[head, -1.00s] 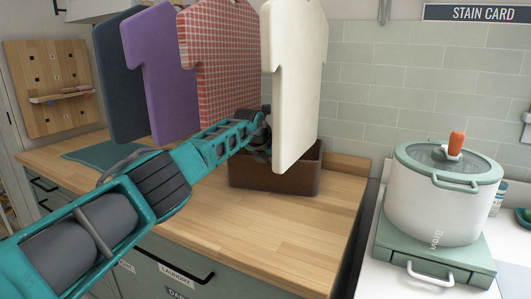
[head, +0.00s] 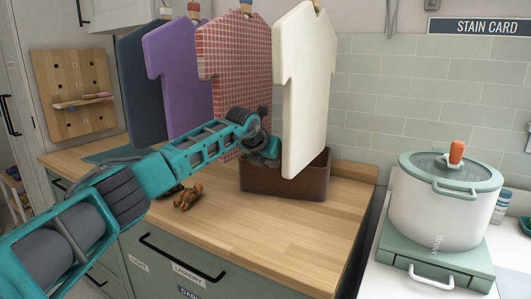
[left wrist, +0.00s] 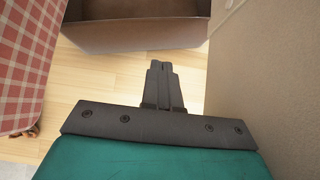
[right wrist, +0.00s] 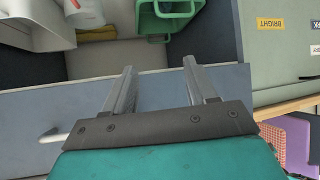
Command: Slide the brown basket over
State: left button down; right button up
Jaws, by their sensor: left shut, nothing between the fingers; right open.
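The brown basket (head: 283,181) stands on the wooden counter (head: 230,236), partly hidden behind the hanging cream shirt shape. In the left wrist view the basket (left wrist: 135,37) shows at the top, its front wall a little beyond my fingertips. My left gripper (left wrist: 161,66) is shut and empty, apart from the basket, with the red checked shirt to its left and the cream one to its right. In the head view its fingers are hidden behind the cream shirt. My right gripper (right wrist: 160,70) is open and empty above a blue-grey drawer front, away from the basket.
Purple (head: 178,80), red checked (head: 235,75) and cream (head: 307,90) shirt shapes hang close around my left arm. A small brown object (head: 187,196) lies on the counter. A white pot (head: 440,205) stands at right. The counter front is clear.

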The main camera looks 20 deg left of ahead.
pick_arm(q)
jog(key=shift+v, duration=2.55)
jog(key=c, duration=1.8)
grip_release()
